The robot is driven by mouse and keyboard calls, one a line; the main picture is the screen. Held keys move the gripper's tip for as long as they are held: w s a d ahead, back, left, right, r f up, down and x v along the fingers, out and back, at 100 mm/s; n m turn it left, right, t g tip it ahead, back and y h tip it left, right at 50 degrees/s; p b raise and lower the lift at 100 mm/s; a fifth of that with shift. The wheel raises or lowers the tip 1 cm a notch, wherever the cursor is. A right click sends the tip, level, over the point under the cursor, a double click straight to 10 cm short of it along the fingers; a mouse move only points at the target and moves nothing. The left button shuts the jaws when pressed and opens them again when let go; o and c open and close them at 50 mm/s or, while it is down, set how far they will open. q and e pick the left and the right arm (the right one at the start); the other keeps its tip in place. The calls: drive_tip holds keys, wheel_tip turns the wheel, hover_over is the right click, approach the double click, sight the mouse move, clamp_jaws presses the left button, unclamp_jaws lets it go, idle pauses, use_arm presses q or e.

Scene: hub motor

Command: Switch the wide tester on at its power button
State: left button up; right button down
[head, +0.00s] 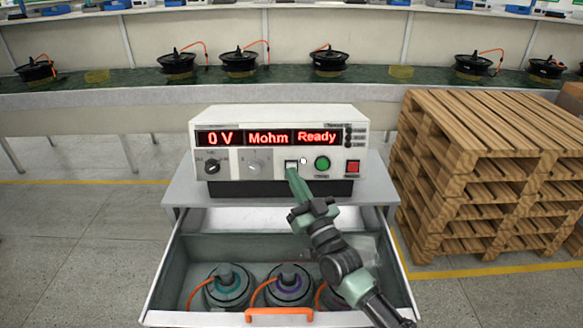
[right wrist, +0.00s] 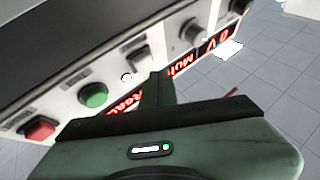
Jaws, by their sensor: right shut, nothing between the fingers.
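The wide tester (head: 278,117) is a white box on a grey cabinet. Its red display is lit and reads "0 V", "Mohm" and "Ready". A pale square rocker-like button (head: 291,165) sits low on its front, left of a round green button (head: 322,163) and a red button (head: 352,167). My right gripper (head: 292,174) is shut and empty, its tip right at the square button's lower edge; I cannot tell if it touches. The right wrist view shows the square button (right wrist: 142,57) and green button (right wrist: 94,95) beyond my gripper. My left gripper is out of view.
An open drawer (head: 165,280) below the tester holds several hub motors (head: 227,287); my right arm passes over it. Stacked wooden pallets (head: 480,150) stand at the right. A long bench (head: 120,90) with several motors runs behind. Floor at the left is clear.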

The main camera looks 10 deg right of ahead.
drive_tip(key=s+p, duration=0.1)
drive_tip(key=s+r+p, duration=0.1)
drive_tip(key=s, duration=0.1)
drive_tip(key=s+a+p, duration=0.1)
drive_tip(key=p, duration=0.1)
drive_tip(key=shift+s+r, duration=0.15)
drive_tip(key=shift+s, duration=0.25)
drive_tip(key=s+a+r+p, duration=0.1)
drive_tip(key=s+p, duration=0.3)
drive_tip(key=s, duration=0.2)
drive_tip(key=shift+s+a+r+p, duration=0.15)
drive_tip(key=shift+s+r+p, duration=0.2)
